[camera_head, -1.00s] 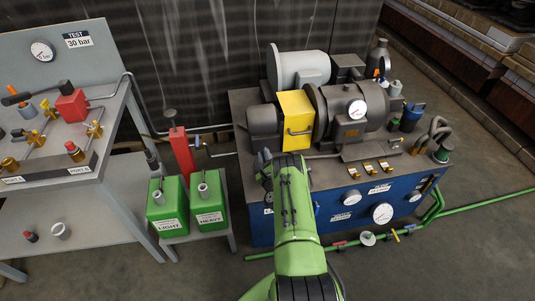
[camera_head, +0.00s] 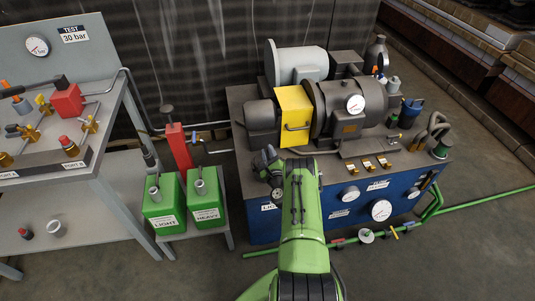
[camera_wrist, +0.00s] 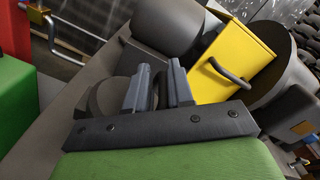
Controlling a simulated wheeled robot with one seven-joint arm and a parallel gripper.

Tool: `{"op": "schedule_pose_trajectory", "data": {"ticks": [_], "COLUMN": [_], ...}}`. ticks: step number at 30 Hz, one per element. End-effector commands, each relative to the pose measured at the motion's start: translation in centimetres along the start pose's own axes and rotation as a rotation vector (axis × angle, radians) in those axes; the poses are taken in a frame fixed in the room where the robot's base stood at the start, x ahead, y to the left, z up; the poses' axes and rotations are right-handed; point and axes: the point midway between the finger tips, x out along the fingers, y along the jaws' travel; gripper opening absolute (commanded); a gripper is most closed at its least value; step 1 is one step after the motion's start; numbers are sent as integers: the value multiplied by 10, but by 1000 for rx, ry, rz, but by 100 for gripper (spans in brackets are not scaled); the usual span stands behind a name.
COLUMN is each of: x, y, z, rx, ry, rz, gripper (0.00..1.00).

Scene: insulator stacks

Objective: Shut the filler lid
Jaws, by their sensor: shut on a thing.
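My gripper (camera_wrist: 160,88) is low over the near left corner of the blue power unit's grey top. Its two fingers stand close together with a narrow dark gap between them. A round, dark grey-brown cap, seemingly the filler lid (camera_wrist: 104,97), shows beside and behind the left finger in the wrist view. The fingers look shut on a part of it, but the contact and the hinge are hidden. In the head view my gripper (camera_head: 265,163) and wrist hide the lid, so its angle cannot be told there.
A yellow box with a handle (camera_head: 295,112) and dark motor housings stand just behind my gripper. Green cans labelled LIGHT (camera_head: 164,208) and HEAVY (camera_head: 206,200) stand left on a low stand. Gauges (camera_head: 381,210) line the blue front. Green pipes (camera_head: 440,215) run along the floor.

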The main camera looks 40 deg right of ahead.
Motion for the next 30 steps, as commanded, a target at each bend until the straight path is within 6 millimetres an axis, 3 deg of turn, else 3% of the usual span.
{"op": "schedule_pose_trajectory", "data": {"ticks": [1, 5, 6, 9, 19, 30], "x": [-2, -3, -3, -3, -7, -47], "y": [-6, -6, -5, -5, -4, -7], "z": [-9, -10, -10, -11, -10, -5], "rx": [-22, -21, -21, -20, -20, -19], "ry": [16, 18, 18, 20, 21, 26], "rz": [-13, -12, -12, -11, -7, -4], "gripper": [0, 0, 25, 38, 38, 38]}}
